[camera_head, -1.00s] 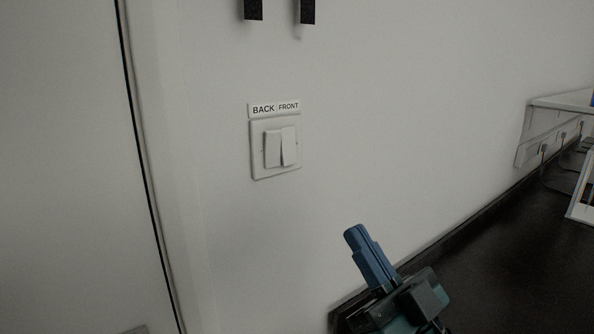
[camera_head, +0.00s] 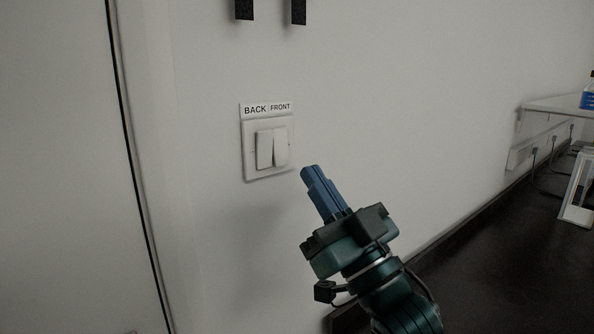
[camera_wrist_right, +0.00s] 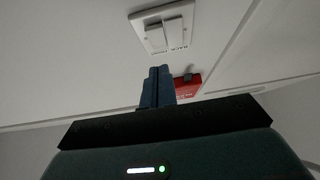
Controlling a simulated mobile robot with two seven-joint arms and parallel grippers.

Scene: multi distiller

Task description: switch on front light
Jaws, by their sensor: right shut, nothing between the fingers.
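A white double light switch (camera_head: 268,149) is on the wall under a label reading BACK and FRONT (camera_head: 267,108). The right rocker (camera_head: 281,147) sits under FRONT, the left rocker (camera_head: 263,150) under BACK. The two rockers look tilted differently. My right gripper (camera_head: 308,172) is shut and empty, its blue fingers just right of and slightly below the switch plate, apart from it in the picture. In the right wrist view the shut fingers (camera_wrist_right: 159,72) point toward the switch plate (camera_wrist_right: 165,26), with a gap. My left gripper is not in view.
A door edge (camera_head: 135,180) runs down the left. Two black pieces (camera_head: 298,12) are on the wall above. A dark worktop (camera_head: 480,250) and a white shelf (camera_head: 555,105) are at the right. The right wrist view shows a red object (camera_wrist_right: 188,86) near the fingers.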

